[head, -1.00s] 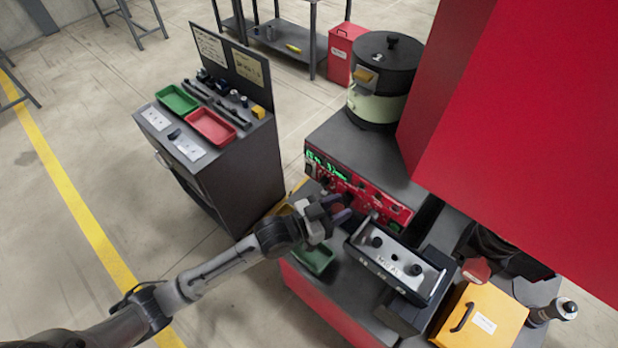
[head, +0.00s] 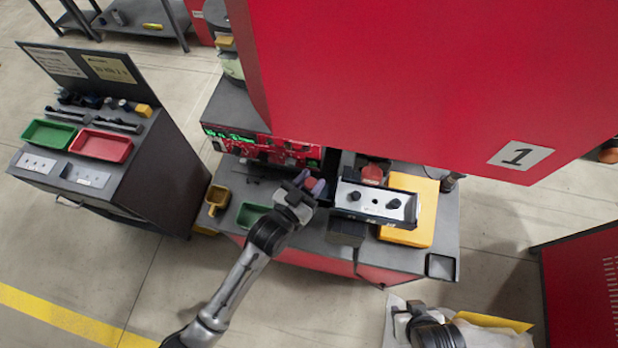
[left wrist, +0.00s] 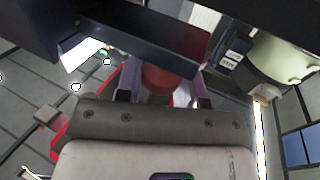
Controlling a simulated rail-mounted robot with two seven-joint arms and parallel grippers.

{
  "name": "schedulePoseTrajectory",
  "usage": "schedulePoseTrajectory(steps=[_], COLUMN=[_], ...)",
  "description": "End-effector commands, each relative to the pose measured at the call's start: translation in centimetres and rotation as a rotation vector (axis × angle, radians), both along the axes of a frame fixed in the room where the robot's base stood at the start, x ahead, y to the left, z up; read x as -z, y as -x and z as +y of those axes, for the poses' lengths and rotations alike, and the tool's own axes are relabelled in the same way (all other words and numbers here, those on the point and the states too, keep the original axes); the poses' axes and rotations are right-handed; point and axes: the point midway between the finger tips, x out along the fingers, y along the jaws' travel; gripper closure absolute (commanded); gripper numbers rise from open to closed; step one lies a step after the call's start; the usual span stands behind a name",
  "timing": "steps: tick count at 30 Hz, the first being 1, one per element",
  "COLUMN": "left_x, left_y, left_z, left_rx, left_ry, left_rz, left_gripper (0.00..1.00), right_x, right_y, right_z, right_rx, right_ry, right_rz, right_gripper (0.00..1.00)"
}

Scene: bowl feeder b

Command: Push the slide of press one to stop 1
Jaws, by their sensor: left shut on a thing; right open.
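In the left wrist view the same knob (left wrist: 166,80) sits between the two fingers, partly hidden under a dark bar (left wrist: 150,45). Whether the knob belongs to the slide I cannot tell. My right gripper (head: 403,314) is at the bottom edge, open, its fingertips hard to make out.
A red control panel (head: 262,148) stands behind the left gripper. A green tray (head: 250,214) and a yellow scoop-like bin (head: 217,198) lie left of it. A yellow box (head: 425,212) is right of the slide. A dark cabinet with green and red trays (head: 100,146) stands left.

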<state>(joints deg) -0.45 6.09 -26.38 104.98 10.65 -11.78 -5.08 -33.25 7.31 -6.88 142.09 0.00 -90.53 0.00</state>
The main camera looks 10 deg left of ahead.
Motion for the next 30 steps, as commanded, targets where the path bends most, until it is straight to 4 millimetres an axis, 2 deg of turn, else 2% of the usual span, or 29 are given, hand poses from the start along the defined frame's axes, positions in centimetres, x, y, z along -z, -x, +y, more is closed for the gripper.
schedulePoseTrajectory(steps=[8,9,15,26,30], left_x=[-0.09,-0.09,-0.02,0.05,0.14], left_y=[-0.02,-0.02,-0.03,0.03,0.84], left_z=[0.01,0.01,0.03,0.09,0.54], left_rx=[0.000,0.000,0.000,0.000,-0.001], left_ry=[0.000,-0.001,-0.002,-0.001,-0.003], left_rz=[-0.002,-0.003,-0.001,0.000,0.001], left_gripper=[1.00,0.61,0.43,0.43,0.43], right_x=[0.00,0.00,0.01,0.01,0.18], right_y=[0.00,0.00,0.00,-0.01,-0.01], right_z=[0.11,0.13,0.27,0.33,0.29], right_rx=[0.002,0.003,0.006,0.007,0.006], right_ry=[-0.004,-0.004,-0.009,-0.011,-0.009], right_rz=[0.001,0.001,0.000,0.001,0.000], right_gripper=[0.57,0.57,0.57,0.57,0.57])
